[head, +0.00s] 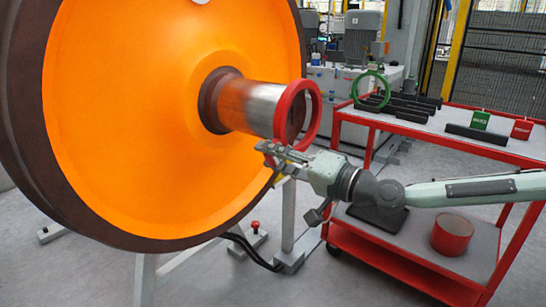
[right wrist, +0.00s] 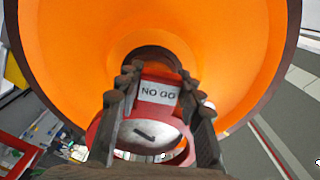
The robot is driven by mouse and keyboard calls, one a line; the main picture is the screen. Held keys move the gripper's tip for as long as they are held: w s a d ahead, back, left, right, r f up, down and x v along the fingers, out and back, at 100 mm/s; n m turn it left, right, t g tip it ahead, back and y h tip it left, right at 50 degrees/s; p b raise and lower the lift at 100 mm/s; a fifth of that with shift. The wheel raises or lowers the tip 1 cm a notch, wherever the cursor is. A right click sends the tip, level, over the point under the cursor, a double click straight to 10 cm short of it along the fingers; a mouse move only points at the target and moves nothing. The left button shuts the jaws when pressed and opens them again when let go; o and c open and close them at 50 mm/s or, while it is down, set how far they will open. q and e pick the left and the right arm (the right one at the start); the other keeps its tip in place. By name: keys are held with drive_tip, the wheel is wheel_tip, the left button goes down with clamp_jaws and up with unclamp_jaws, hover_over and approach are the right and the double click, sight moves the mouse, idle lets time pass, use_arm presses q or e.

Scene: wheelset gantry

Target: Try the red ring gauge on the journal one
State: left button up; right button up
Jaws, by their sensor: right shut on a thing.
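The red ring gauge (head: 316,108) is upright at the free end of the journal (head: 250,104), which sticks out from the orange wheel (head: 130,110). I cannot tell whether the ring is just in front of the end or slightly around it. My right gripper (head: 272,153) is shut on the lower part of the gauge. In the right wrist view my right gripper (right wrist: 152,90) holds the gauge by its red tab with a NO GO label (right wrist: 158,93). The journal's end face, marked 1 (right wrist: 146,132), shows inside the ring. My left gripper is not in view.
A red cart (head: 400,128) stands at the right. It carries a green ring gauge (head: 372,86), dark holders, and green and red signs (head: 521,129). A red cylinder (head: 452,235) is on its lower shelf. A grey stand post (head: 288,215) is under the journal.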

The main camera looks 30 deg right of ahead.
drive_tip(key=shift+w+a, duration=0.1)
drive_tip(key=shift+w, duration=0.45)
idle(0.9)
drive_tip(key=shift+s, duration=0.3)
drive_tip(key=shift+w+a, duration=0.15)
drive_tip(key=shift+w, duration=0.3)
idle(1.0)
drive_tip(key=shift+s, duration=0.15)
idle(0.4)
drive_tip(key=shift+s+d, duration=0.2)
drive_tip(key=shift+s, duration=0.05)
idle(0.6)
drive_tip(key=shift+w, duration=0.4)
idle(0.6)
drive_tip(key=shift+s, duration=0.3)
